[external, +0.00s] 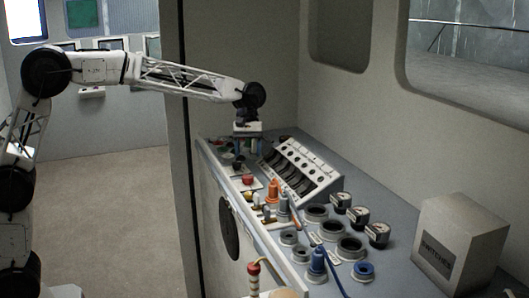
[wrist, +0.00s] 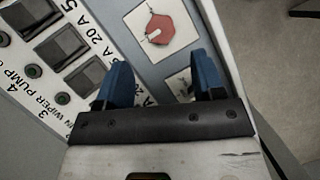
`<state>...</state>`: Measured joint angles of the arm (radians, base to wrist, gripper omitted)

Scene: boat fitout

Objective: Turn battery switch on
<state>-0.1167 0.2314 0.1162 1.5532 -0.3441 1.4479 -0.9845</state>
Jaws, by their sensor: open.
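A red rotary knob with a white mark sits on a white square plate (wrist: 158,28) in the wrist view, and I take it to be the battery switch. A red knob on a pale plate (external: 248,180) shows on the console's left edge in the external view. My gripper (external: 247,143) is above the far left part of the console, pointing down. In the wrist view my gripper's blue fingers (wrist: 163,80) are apart and empty, with the red knob ahead of them. A second pale plate (wrist: 180,84) lies between the fingers, partly hidden by them.
A sloped panel of black rocker switches (external: 300,170) stands right beside my gripper; its labels show in the wrist view. Orange and blue connectors, round sockets and gauges (external: 359,215) crowd the nearer console. A grey switches box (external: 460,245) stands at the right. Floor is open at left.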

